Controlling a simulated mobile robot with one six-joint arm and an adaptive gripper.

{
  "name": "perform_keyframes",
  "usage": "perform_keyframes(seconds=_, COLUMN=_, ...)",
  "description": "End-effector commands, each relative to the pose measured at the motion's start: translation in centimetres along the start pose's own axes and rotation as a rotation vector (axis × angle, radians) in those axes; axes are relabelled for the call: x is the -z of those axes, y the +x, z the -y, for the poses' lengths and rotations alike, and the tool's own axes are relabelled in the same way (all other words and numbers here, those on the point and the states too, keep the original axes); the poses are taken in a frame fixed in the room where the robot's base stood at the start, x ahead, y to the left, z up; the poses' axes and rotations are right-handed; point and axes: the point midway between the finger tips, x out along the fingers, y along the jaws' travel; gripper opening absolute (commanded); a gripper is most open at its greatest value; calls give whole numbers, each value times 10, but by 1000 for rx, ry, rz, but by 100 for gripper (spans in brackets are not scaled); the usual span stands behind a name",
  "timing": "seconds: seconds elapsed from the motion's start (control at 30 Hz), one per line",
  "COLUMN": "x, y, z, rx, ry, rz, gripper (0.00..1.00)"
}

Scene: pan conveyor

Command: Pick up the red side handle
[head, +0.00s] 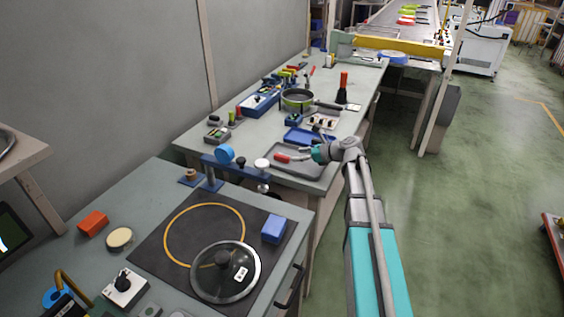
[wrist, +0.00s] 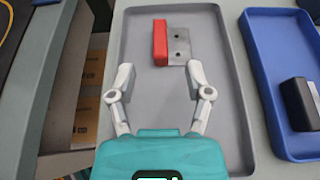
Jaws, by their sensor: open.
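The red side handle (wrist: 160,42) lies in a grey tray in the wrist view, with a flat metal plate (wrist: 180,46) with two holes on its right side. In the head view the red handle (head: 282,158) shows small, beside my gripper. My gripper (wrist: 158,78) is open, its two fingers apart and pointing at the handle. The handle lies beyond the fingertips, roughly in line with the gap between them. The jaws hold nothing. In the head view my gripper (head: 312,155) hangs over the right part of the grey tray.
The grey tray (wrist: 133,95) has a raised rim. A blue tray (wrist: 262,62) with a black object (wrist: 300,103) stands close on its right.

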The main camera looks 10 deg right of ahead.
Motion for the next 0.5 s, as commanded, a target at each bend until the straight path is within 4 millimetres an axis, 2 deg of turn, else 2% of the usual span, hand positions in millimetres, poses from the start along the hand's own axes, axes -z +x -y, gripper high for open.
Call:
perform_keyframes(seconds=0.1, x=2, y=16, z=1, rx=0, ry=-1, rz=0, gripper=65)
perform_keyframes(seconds=0.2, x=1, y=22, z=1, rx=0, ry=-1, rz=0, gripper=65)
perform_keyframes(seconds=0.5, x=0, y=24, z=1, rx=2, ry=0, rz=0, gripper=65)
